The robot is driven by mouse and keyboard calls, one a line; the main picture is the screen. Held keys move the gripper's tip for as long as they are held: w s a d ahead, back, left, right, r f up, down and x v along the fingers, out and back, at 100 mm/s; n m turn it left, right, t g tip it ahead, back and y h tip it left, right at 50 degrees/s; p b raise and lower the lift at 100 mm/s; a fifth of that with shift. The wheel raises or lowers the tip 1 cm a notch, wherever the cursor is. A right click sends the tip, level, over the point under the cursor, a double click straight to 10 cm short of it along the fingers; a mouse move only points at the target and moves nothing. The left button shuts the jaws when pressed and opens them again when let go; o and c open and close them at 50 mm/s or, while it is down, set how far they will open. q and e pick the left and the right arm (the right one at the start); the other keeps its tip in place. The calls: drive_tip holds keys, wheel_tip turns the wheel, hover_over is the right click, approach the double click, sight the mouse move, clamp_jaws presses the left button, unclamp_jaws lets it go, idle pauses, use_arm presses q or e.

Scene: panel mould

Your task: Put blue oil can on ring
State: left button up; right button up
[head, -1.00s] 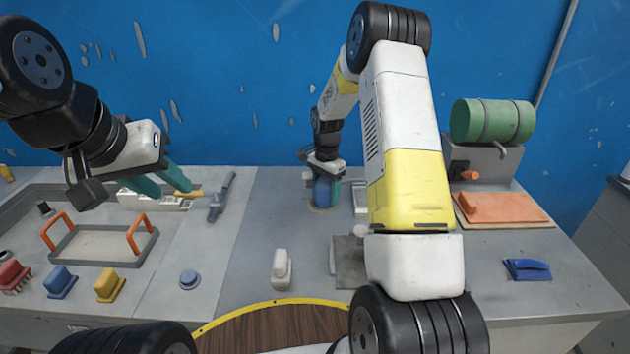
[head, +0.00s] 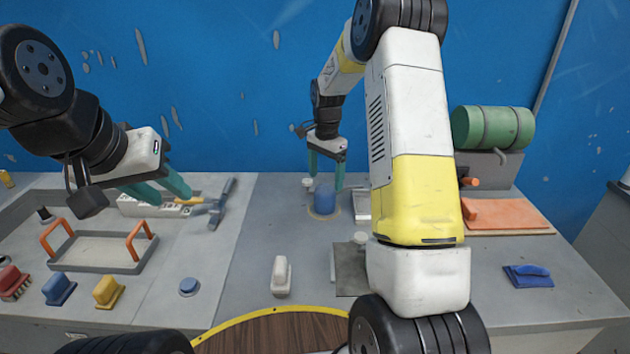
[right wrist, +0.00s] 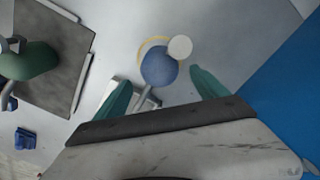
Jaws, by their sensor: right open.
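The blue oil can (head: 324,200) stands upright at the back middle of the bench, on the tan ring (head: 322,214). In the right wrist view the blue can (right wrist: 158,68) shows from above with a pale round knob, and part of the yellowish ring (right wrist: 146,48) shows beside it. My right gripper (head: 326,188) is open above the can, its green fingers apart from it on either side. My left gripper (head: 178,191) is over the left bench near the white power strip; its two fingers are apart and hold nothing.
A white power strip (head: 150,206) and a grey tool (head: 221,205) lie at the left back. A tray with orange handles (head: 97,246) and several brushes stand at left. A grey plate (head: 349,268) and a green tank (head: 492,127) are at right.

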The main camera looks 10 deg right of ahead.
wheel_tip(320, 180, up, 3)
drive_tip(key=shift+r, duration=0.2)
drive_tip(key=s+a+r+n+t+y, duration=0.1)
drive_tip(key=s+r+n, duration=0.2)
drive_tip(key=s+r, duration=0.35)
drive_tip(key=s+a+r+n+t, duration=0.1)
drive_tip(key=s+r+n+t, duration=0.1)
drive_tip(key=s+r, duration=0.5)
drive_tip(key=s+a+r+n+t, duration=0.1)
drive_tip(key=s+n, duration=0.2)
drive_tip(key=s, duration=0.5)
drive_tip(key=s+a+r+n+t+y, duration=0.1)
drive_tip(key=s+r+n+t, duration=0.1)
drive_tip(key=s, duration=0.7)
drive_tip(key=shift+s+r+n, duration=0.25)
drive_tip(key=shift+s+n, duration=0.05)
drive_tip(key=shift+n, duration=0.6)
